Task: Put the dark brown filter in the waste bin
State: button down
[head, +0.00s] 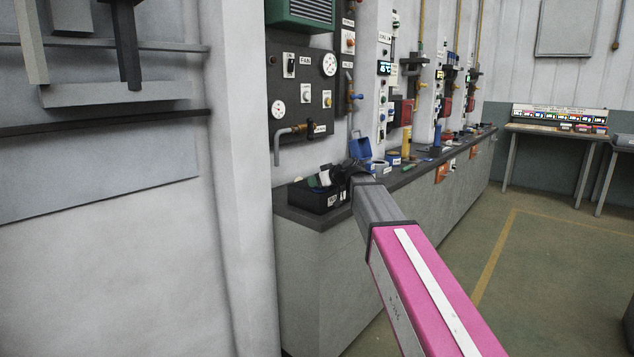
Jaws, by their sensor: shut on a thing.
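My gripper (343,171) is at the end of my pink and grey arm, at the right rim of a black open box on the near end of the long bench. It is shut on a small dark thing, in keeping with the dark brown filter, whose outline blends with the dark jaws. The black box (311,201) has a white label on its front, too small to read, so I cannot tell whether it is the waste bin. White and green things show in or over it. My gripper hides part of its right side.
A blue open container (361,149) stands behind my gripper. Several small parts lie farther along the bench (421,157). A dark panel (302,92) with gauges and a pipe hangs above the box. A pale pillar (238,200) stands close on the left. Open floor (545,270) lies right.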

jog(key=c, duration=0.8)
grip_release()
jog(key=v, duration=1.2)
jog(key=s+d+f+m+g+h, duration=0.2)
jog(key=s+d+f, duration=0.3)
jog(key=f, duration=0.9)
jog(key=s+d+f+m+g+h, duration=0.3)
jog(key=s+d+f+m+h, duration=0.2)
jog(key=s+f, duration=0.6)
jog(key=s+d+f+m+g+h, duration=0.3)
jog(key=s+d+f, duration=0.3)
jog(key=f, duration=1.2)
jog(key=shift+s+f+h, duration=0.15)
jog(key=shift+s, duration=0.55)
jog(key=shift+s+f+h, duration=0.15)
jog(key=shift+s+f, duration=0.05)
jog(key=shift+s, duration=0.5)
